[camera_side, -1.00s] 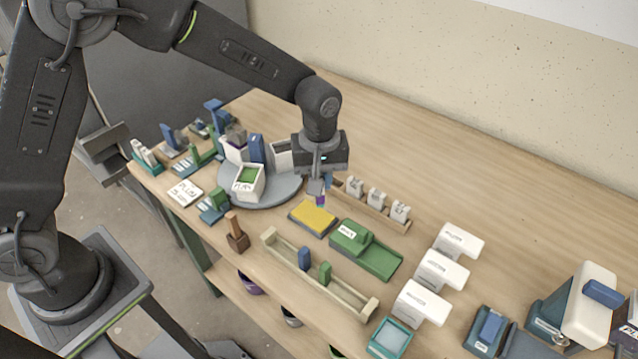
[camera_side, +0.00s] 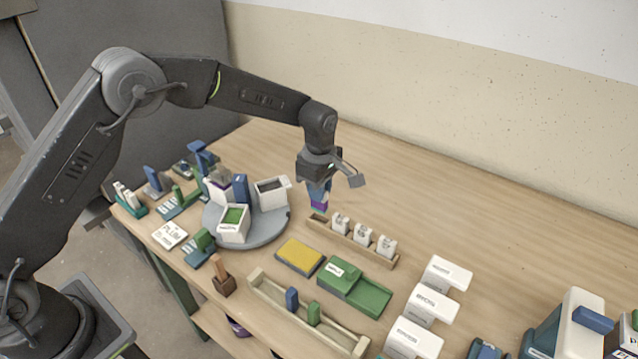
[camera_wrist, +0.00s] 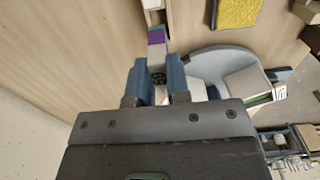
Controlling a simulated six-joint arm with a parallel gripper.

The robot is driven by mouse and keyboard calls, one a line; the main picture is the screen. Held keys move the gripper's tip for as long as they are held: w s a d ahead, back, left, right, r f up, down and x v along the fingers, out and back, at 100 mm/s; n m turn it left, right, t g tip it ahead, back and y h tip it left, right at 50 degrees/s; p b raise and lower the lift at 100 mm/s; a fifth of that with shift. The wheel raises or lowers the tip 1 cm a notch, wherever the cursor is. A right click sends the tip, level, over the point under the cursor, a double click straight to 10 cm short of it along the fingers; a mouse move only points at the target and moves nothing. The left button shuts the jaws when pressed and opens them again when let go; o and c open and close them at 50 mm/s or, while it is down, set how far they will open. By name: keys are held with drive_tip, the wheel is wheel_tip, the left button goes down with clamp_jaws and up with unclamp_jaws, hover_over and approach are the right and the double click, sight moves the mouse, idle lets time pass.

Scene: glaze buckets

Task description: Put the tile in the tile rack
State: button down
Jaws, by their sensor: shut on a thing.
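My gripper (camera_side: 319,188) is shut on a small tile (camera_side: 319,206) with a purple band and a paler part. In the wrist view the tile (camera_wrist: 156,37) sticks out beyond the blue fingertips (camera_wrist: 157,65). A narrow wooden rack (camera_side: 350,246) holds three white labelled tiles (camera_side: 363,236) standing upright in a row. The held tile hangs at or just above this rack's empty left end. I cannot tell whether it touches. A wooden trough (camera_side: 330,334) with a blue and a green block stands nearer the front edge.
A yellow-topped pad (camera_side: 300,256) and a green box (camera_side: 355,287) lie in front of the rack. A grey turntable (camera_side: 262,236) with white containers stands to the left. White labelled blocks (camera_side: 432,305) stand to the right. The table behind the rack is clear.

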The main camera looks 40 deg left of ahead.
sight(320, 205)
drive_tip(key=shift+f, duration=2.3)
drive_tip(key=shift+f, duration=0.35)
drive_tip(key=c, duration=1)
unclamp_jaws()
drive_tip(key=shift+r, duration=0.15)
drive_tip(key=shift+r, duration=3.4)
